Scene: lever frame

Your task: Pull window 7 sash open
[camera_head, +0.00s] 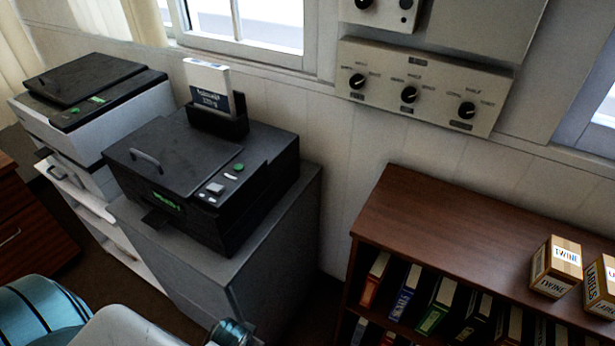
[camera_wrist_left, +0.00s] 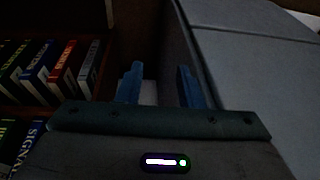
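A white-framed window (camera_head: 240,25) is at the top of the head view, cut off by the frame edge. Part of another window (camera_head: 592,115) shows at the right edge. No number is readable on either, so I cannot tell which is window 7. My left arm crosses the bottom left of the head view; its gripper fingers are out of that frame. In the left wrist view my left gripper (camera_wrist_left: 160,88) has its two blue fingers apart with nothing between them. It is low, between the bookshelf and the grey cabinet, away from both windows. My right gripper is not visible.
A black printer (camera_head: 180,165) sits on a grey cabinet (camera_head: 275,255), holding a boxed item (camera_head: 207,80). A white printer (camera_head: 95,105) stands left. A knob panel (camera_head: 420,90) hangs on the wall. A brown bookshelf (camera_head: 455,225) carries a twine box (camera_head: 556,266).

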